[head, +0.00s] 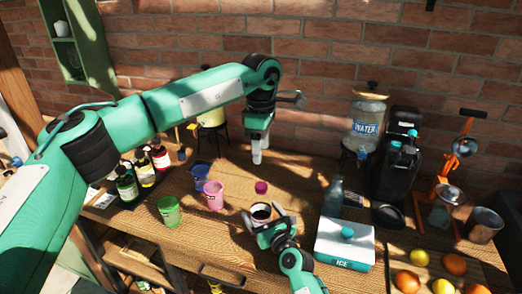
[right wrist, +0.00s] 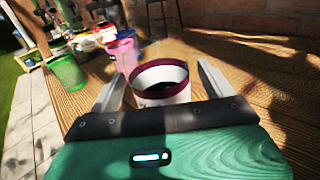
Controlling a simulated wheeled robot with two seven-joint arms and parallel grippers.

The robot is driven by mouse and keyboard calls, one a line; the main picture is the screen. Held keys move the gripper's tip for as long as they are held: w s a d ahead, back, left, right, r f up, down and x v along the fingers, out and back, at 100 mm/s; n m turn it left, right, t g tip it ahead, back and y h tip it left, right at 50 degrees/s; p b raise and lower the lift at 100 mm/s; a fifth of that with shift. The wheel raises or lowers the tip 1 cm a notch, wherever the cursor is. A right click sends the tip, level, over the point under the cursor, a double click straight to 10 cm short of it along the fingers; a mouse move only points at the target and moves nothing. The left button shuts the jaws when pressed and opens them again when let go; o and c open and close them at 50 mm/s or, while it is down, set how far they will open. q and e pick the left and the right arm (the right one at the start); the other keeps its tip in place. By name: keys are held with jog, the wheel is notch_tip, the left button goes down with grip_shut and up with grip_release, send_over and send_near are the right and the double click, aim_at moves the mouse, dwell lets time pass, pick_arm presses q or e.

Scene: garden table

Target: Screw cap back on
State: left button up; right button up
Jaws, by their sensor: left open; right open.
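A white jar with a dark red rim (head: 261,211) stands upright and uncovered on the wooden table. A small magenta cap (head: 262,187) lies on the table just behind the jar. My right gripper (head: 264,220) is open, with its fingers on either side of the jar. The right wrist view shows the jar (right wrist: 162,84) between the spread fingers, its mouth open and dark inside; whether the fingers touch it I cannot tell. My left gripper (head: 257,158) is open and empty, pointing down above the table behind the cap. I do not make out the cap in the right wrist view.
Pink (head: 214,194), blue (head: 201,175) and green (head: 169,211) cups stand left of the jar. A bluish bottle (head: 333,197) and an ice box (head: 344,245) stand to the right. A water dispenser (head: 368,120) is at the back, with fruit (head: 443,286) at front right.

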jog(key=b+v, duration=0.1)
jog(key=v, duration=1)
jog(key=shift+s+d+b, duration=0.15)
jog(key=shift+s+b, duration=0.15)
jog(key=shift+b, duration=0.05)
